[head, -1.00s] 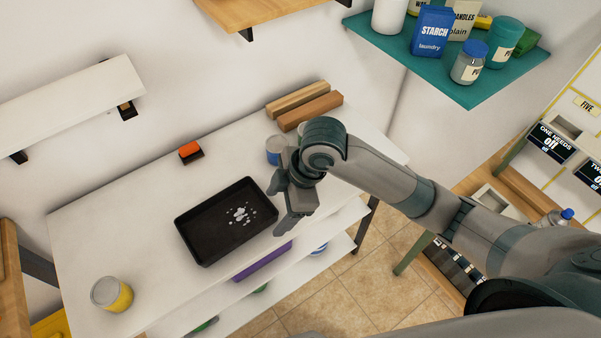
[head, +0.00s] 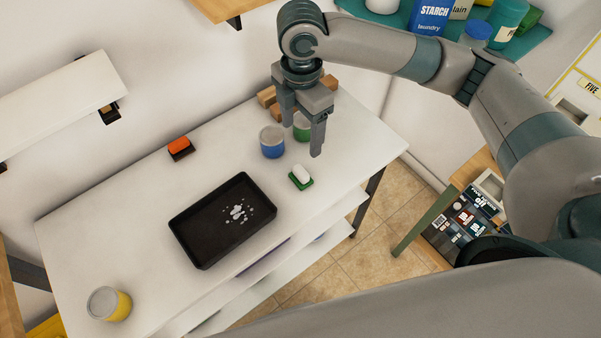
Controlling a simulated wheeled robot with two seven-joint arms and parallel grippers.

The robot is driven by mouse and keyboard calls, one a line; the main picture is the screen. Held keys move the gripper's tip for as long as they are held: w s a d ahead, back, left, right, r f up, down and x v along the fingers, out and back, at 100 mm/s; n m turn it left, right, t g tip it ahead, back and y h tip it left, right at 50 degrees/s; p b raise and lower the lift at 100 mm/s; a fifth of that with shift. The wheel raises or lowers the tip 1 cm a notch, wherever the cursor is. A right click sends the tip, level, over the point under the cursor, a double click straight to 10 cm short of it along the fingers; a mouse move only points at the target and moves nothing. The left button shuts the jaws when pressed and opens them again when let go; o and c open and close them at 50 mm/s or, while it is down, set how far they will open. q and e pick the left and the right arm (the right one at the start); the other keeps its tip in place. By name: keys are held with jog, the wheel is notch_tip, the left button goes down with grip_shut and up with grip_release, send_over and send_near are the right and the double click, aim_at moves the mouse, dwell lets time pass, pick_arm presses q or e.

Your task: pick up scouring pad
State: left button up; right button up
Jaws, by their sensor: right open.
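A small flat green piece with a white rounded block on top (head: 301,177) lies on the white table, right of the black tray. An orange block on a dark base (head: 180,147) sits near the table's back edge. I cannot tell for sure which of these is the scouring pad. My right gripper (head: 302,140) is open and empty, pointing down over the table's right part. It is above the green-and-white piece in the picture and apart from it. My left gripper is not in view.
The black tray (head: 182,230) holds white spots. A blue can (head: 272,142) stands close to the gripper. Wooden blocks (head: 268,95) lie behind it, partly hidden. A yellow can (head: 109,304) stands at the front left. The table's left half is mostly clear.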

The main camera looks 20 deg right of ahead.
aim_at(301, 171)
notch_tip(301, 171, down, 12)
jog(key=p, duration=0.3)
jog(key=shift+f, duration=0.15)
dwell(0.4)
jog(key=shift+p, duration=0.35)
jog(key=shift+f+p, duration=0.55)
notch_tip(301, 171, down, 3)
jog(key=shift+f+p, duration=0.1)
jog(key=shift+p, duration=0.6)
jog(key=shift+f, duration=0.45)
